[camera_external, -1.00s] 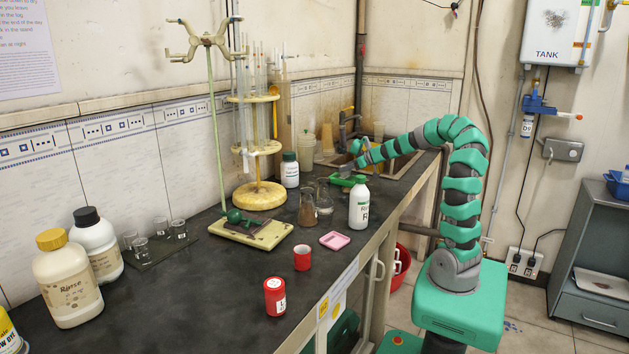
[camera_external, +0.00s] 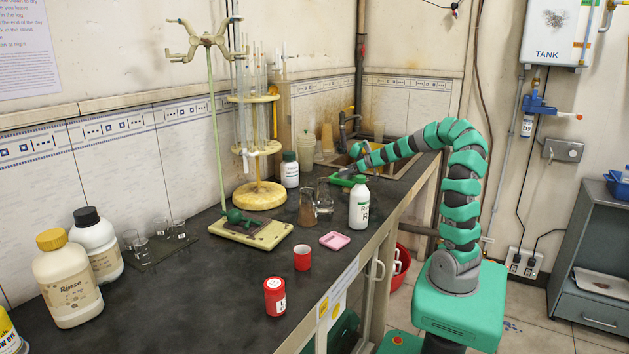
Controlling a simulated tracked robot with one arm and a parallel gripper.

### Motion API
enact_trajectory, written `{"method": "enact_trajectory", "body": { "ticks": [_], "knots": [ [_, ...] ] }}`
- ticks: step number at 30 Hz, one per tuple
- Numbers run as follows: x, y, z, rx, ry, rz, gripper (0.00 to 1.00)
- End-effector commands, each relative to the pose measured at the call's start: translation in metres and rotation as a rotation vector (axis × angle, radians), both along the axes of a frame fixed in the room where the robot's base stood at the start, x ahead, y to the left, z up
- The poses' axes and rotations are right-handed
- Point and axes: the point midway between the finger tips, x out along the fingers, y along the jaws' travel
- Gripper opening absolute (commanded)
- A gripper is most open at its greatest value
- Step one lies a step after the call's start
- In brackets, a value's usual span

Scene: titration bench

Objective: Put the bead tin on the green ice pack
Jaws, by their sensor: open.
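A red tin (camera_external: 275,297) with a white label stands upright near the bench's front edge. A smaller red container (camera_external: 302,257) stands just behind it. I cannot read which one is the bead tin. My gripper (camera_external: 347,172) is open, small in the picture, close above or beside the green thing. I cannot tell whether it touches it. It is far from both red containers.
The white bottle (camera_external: 359,203) with a green label, glass flasks (camera_external: 308,209) and a pink dish (camera_external: 335,240) stand between my gripper and the red containers. A burette stand (camera_external: 250,231) is to the left. The front left of the bench (camera_external: 190,300) is clear.

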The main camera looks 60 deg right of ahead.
Motion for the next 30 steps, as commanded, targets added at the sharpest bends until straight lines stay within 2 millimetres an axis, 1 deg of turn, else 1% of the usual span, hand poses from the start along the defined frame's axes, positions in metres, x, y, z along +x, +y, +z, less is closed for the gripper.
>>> {"method": "enact_trajectory", "body": {
  "ticks": [5, 12, 18, 24, 30],
  "knots": [
    [-0.02, -0.003, 0.014, -0.002, -0.004, -0.003, 0.75],
    [-0.059, -0.005, 0.034, 0.0, -0.002, -0.002, 0.75],
    [-0.086, -0.009, 0.049, -0.003, -0.002, -0.004, 0.75],
    [-0.101, -0.009, 0.057, 0.0, -0.001, -0.001, 0.75],
    [-0.105, -0.009, 0.058, -0.001, 0.0, 0.0, 0.75]
  ]
}}
